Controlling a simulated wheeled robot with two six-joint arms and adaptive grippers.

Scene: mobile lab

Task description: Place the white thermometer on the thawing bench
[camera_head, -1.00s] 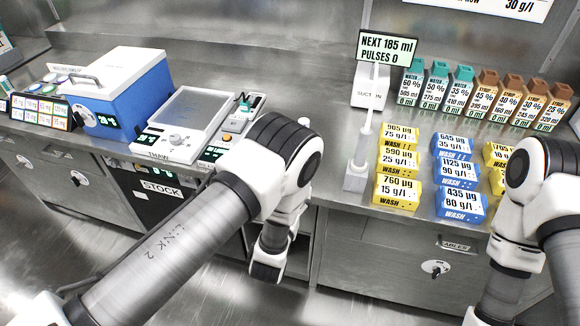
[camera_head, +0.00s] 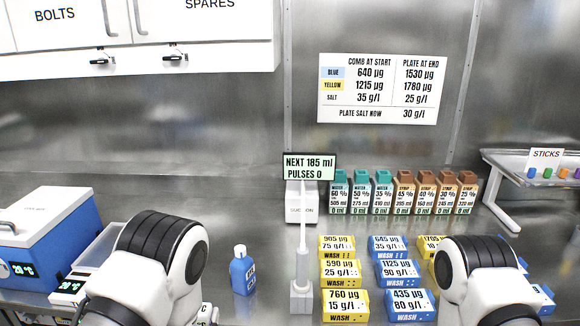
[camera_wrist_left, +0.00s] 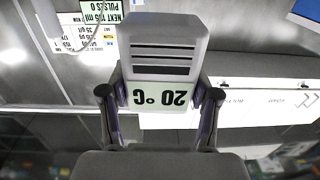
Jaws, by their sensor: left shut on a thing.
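In the left wrist view, my left gripper (camera_wrist_left: 160,93) is shut on the white thermometer (camera_wrist_left: 166,35), one finger on each side. The thermometer has dark slots and a display that reads 20 °C, upside down in this view. In the head view only my left arm's rounded link shows at the lower left; the fingers and thermometer are hidden there. The thawing bench (camera_head: 98,252), a pale flat unit beside the blue box, is mostly hidden behind that link. My right arm shows at the lower right, but its gripper is out of view.
A blue box (camera_head: 45,225) stands at the far left. A blue bottle (camera_head: 243,272) stands right of my left arm. Beyond are a suction stand (camera_head: 301,240), yellow wash boxes (camera_head: 345,304), blue wash boxes (camera_head: 408,304) and a row of capped bottles (camera_head: 398,195). A stick rack (camera_head: 535,165) is at right.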

